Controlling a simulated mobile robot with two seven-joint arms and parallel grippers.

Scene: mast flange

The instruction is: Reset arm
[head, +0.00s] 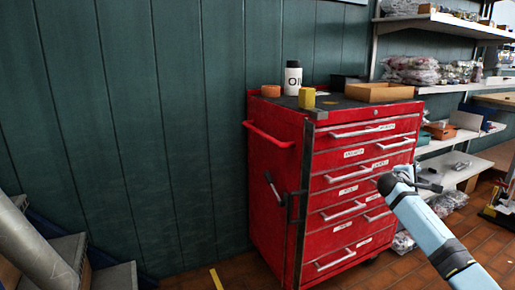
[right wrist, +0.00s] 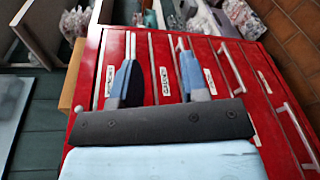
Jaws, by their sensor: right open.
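My right arm comes in from the lower right in the head view. Its gripper (head: 425,180) is in front of the right side of the red tool cabinet. In the right wrist view the two fingers of the gripper (right wrist: 156,42) stand apart with nothing between them. The red drawer fronts show behind the fingers. I cannot tell how close the fingers are to the drawers. My left gripper is in neither view.
The red tool cabinet (head: 347,195) stands against a green wall (head: 150,130). On it are a white bottle (head: 293,79), a yellow block (head: 307,98), an orange item (head: 270,91) and a shallow box (head: 380,92). Loaded shelves (head: 445,25) are at right. A grey tube (head: 32,242) is lower left.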

